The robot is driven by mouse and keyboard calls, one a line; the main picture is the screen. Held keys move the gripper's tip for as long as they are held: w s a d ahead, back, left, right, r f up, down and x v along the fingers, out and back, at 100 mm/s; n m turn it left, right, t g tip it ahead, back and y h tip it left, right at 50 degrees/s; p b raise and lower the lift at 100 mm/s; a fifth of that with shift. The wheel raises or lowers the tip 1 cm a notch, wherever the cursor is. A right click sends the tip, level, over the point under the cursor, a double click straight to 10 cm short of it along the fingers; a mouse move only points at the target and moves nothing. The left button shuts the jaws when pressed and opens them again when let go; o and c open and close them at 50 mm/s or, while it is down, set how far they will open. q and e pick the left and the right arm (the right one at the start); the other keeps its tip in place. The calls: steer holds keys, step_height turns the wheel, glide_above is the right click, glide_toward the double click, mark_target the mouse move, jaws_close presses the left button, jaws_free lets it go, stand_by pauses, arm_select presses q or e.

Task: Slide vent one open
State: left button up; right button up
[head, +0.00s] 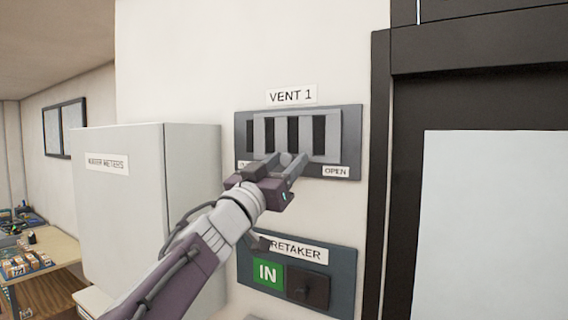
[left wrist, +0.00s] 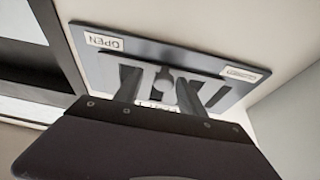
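The vent one panel (head: 354,118) is a dark grey plate on the wall under a "VENT 1" sign (head: 291,95). Its light grey slotted slider (head: 332,125) shows several dark upright gaps. A pale round knob (head: 286,158) sits low on the slider; it also shows in the left wrist view (left wrist: 163,82). An "OPEN" label (head: 336,171) is at the panel's lower right; the lower-left label is mostly hidden by my gripper in the head view. My left gripper (head: 283,163) is open, its fingers either side of the knob with visible gaps. My right gripper is out of view.
Below the vent is a caretaker sign board (head: 343,281) with a green "IN" tile (head: 268,273), partly behind my left arm. A pale meter cabinet (head: 140,190) stands left. A dark door frame (head: 379,140) is close on the right.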

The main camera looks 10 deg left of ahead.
arm_select(q)
steer(key=shift+s, duration=0.1)
steer(key=b+v, duration=0.4)
steer(key=v, duration=0.5)
steer(key=shift+f, duration=0.1)
